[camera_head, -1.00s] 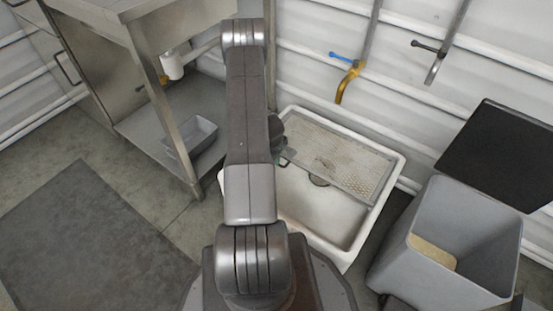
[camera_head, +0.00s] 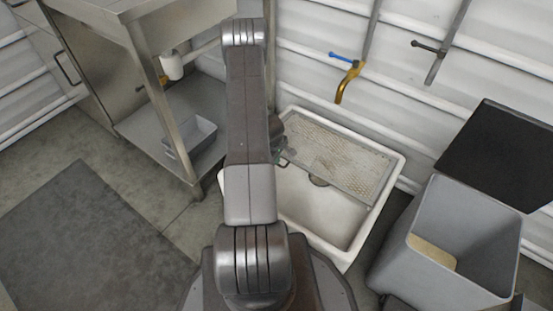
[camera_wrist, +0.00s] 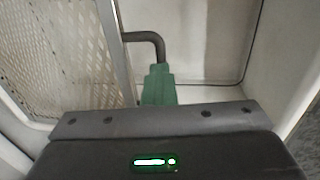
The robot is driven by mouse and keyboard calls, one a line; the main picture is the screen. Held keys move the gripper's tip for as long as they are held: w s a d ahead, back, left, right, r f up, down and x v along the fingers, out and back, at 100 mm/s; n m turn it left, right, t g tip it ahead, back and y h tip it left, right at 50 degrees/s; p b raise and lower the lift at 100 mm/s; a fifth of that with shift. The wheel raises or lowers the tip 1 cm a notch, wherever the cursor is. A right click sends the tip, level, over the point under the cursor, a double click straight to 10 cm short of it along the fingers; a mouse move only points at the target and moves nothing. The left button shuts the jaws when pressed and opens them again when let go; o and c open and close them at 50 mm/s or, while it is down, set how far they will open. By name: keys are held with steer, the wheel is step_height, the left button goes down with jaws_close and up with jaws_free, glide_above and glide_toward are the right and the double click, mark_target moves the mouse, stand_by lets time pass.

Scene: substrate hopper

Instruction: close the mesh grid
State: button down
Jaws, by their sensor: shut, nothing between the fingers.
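The mesh grid (camera_head: 345,160) is a perforated metal panel in a frame, over the back part of the white sink basin (camera_head: 318,215). The front part of the basin is uncovered. In the wrist view the mesh (camera_wrist: 62,55) fills the left side, and a dark bent handle (camera_wrist: 146,38) sticks out from its frame edge. My gripper's green fingers (camera_wrist: 158,82) are shut and empty, just at the handle's bent end; I cannot tell whether they touch it. In the head view my arm hides most of the gripper, with only a bit of green showing beside the grid's left end.
A yellow tap with a blue lever (camera_head: 347,75) hangs on the wall behind the sink. A grey bin (camera_head: 405,255) with its black lid (camera_head: 500,155) open stands at the right. A steel table with a grey tray (camera_head: 190,138) on its lower shelf stands at the left.

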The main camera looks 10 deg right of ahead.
stand_by(0.3)
steer(key=c, duration=1.5)
jaws_free()
steer(key=r+p, duration=0.1)
steer(key=r, duration=0.3)
steer(key=s+a+r+p, duration=0.1)
steer(key=r+p, duration=0.1)
steer(key=r, duration=0.3)
steer(key=r+p, duration=0.2)
steer(key=r, duration=0.2)
steer(key=shift+s+a+r, duration=0.25)
steer(key=shift+r, duration=0.05)
steer(key=shift+f, duration=0.1)
steer(key=shift+w+d+f+b, duration=0.15)
steer(key=shift+f+b, duration=0.4)
steer(key=shift+f, duration=0.9)
steer(key=shift+w+d+f+b, duration=0.2)
steer(key=shift+f+b, duration=0.3)
steer(key=shift+f, duration=1)
steer(key=shift+w+d+f+b, duration=0.15)
steer(key=shift+f+b, duration=0.4)
steer(key=shift+f, duration=0.9)
